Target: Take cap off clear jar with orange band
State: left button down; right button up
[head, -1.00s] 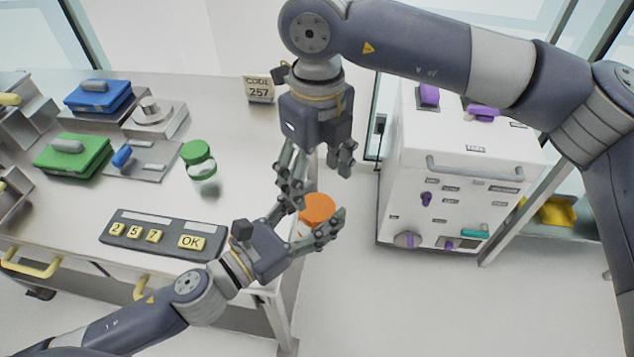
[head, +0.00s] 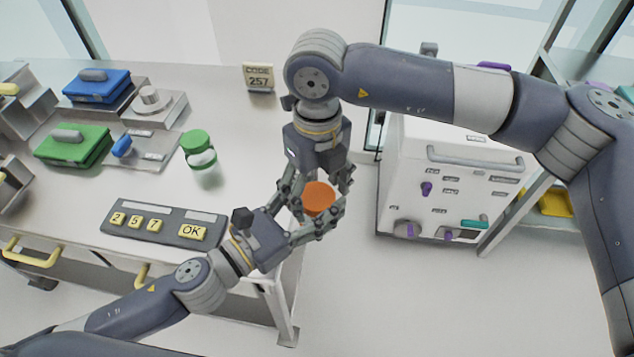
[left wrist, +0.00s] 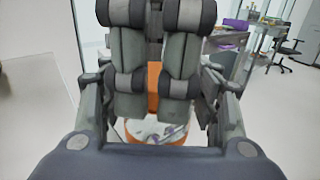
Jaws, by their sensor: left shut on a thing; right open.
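The jar has a wide orange cap (head: 319,197), which faces up in the head view. My left gripper (head: 312,218) is shut around the jar and holds it off the right end of the bench. Fingers hide most of the jar's body there. In the left wrist view, part of the clear jar (left wrist: 150,130) with orange on it shows behind and below grey fingers. My right gripper (head: 322,178) points down from above, open, with its fingers close to the far side of the orange cap. I cannot tell whether they touch it.
The metal bench (head: 235,130) carries a green-capped jar (head: 199,150), a keypad (head: 155,226), a code sign (head: 258,77), a blue case (head: 97,85) and a green case (head: 73,146). A white cabinet machine (head: 445,185) stands right of the grippers. Open floor lies below them.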

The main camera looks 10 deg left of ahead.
jog(key=c, duration=1.1)
jog(key=shift+n, duration=1.7)
jog(key=o, duration=1.2)
jog(key=shift+c, duration=0.2)
